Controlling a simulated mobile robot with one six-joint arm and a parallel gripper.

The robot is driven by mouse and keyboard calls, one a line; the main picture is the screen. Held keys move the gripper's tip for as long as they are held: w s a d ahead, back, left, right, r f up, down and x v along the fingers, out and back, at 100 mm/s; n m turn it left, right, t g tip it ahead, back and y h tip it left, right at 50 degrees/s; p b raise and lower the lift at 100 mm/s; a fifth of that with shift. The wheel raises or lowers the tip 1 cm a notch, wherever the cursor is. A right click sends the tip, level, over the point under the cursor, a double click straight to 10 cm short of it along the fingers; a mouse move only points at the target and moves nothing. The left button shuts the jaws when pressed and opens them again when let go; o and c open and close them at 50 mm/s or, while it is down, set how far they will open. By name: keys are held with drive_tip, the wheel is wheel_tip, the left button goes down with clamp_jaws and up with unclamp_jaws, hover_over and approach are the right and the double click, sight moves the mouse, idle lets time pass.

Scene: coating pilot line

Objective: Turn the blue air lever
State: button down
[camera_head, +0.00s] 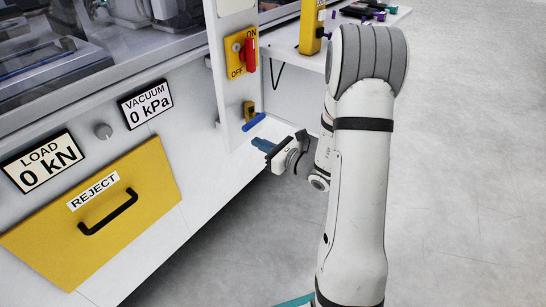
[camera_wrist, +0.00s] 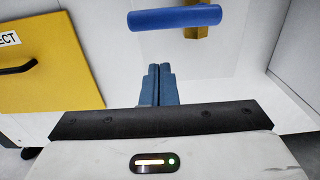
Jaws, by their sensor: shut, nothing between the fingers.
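The blue air lever (camera_head: 254,122) is a short blue bar joined to a yellow mount (camera_head: 249,109) on the white panel. In the wrist view the lever (camera_wrist: 175,18) lies nearly level across the top, with part of its yellow mount (camera_wrist: 198,31) behind its right end. My gripper (camera_head: 260,145) is just below the lever in the head view, its blue fingers pointing toward the panel. In the wrist view the fingers of my gripper (camera_wrist: 159,72) are together and empty, with a visible gap between their tips and the lever.
A red ON/OFF switch (camera_head: 250,55) on a yellow plate sits above the lever. The yellow REJECT drawer (camera_head: 130,229) with a black handle, a grey knob (camera_head: 103,131), and the LOAD (camera_head: 43,161) and VACUUM (camera_head: 146,104) displays are left. Open floor lies right.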

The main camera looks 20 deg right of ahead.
sight(253, 122)
drive_tip(key=shift+w+a+r, duration=0.1)
drive_tip(key=shift+w+r, duration=0.05)
drive_tip(key=shift+r, duration=0.55)
drive_tip(key=shift+w+a+r, duration=0.1)
drive_tip(key=shift+r, duration=0.55)
drive_tip(key=shift+d+r, duration=0.1)
drive_tip(key=shift+d, duration=0.05)
